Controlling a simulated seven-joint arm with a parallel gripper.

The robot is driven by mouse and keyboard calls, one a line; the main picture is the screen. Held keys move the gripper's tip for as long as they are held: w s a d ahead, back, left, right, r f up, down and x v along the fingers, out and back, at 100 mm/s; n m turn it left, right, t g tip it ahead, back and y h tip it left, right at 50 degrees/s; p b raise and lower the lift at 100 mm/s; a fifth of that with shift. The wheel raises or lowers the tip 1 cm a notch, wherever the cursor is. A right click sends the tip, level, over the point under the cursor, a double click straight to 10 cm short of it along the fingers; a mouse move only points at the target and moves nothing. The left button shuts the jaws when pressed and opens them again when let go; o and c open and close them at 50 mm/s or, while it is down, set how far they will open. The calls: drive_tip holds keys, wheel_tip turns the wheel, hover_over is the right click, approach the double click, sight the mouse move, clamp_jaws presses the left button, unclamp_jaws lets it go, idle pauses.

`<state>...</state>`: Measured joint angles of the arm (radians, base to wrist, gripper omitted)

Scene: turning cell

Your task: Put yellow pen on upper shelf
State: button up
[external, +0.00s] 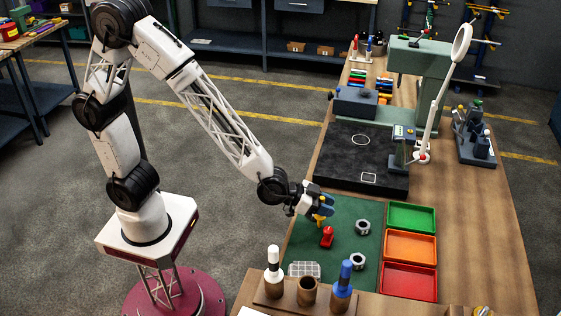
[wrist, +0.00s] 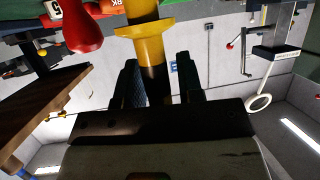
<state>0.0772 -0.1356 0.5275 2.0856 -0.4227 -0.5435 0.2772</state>
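The yellow pen (external: 319,222) is a stubby yellow piece at my gripper's fingers, over the green mat (external: 342,211). In the wrist view the yellow pen (wrist: 151,48) has a wide collar and a dark section between my two dark fingers. My gripper (wrist: 159,82) looks open around it: the pen lies close to the left finger, with a narrow gap to the right one. In the external view my gripper (external: 322,206) is low over the mat's upper left part. Whether the pen touches the mat is hidden. I cannot tell which shelf is meant.
A red piece (external: 327,237) stands close by on the mat, with metal rings (external: 363,227) to its right. Green, orange and red trays (external: 409,281) lie farther right. A wooden holder (external: 291,301) with white and blue handles is in front. A dark plate (external: 345,168) lies behind.

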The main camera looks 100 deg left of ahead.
drive_tip(key=shift+o, duration=0.7)
drive_tip(key=shift+r, duration=0.2)
drive_tip(key=v, duration=1.2)
drive_tip(key=shift+f, duration=0.1)
drive_tip(key=shift+s, duration=0.15)
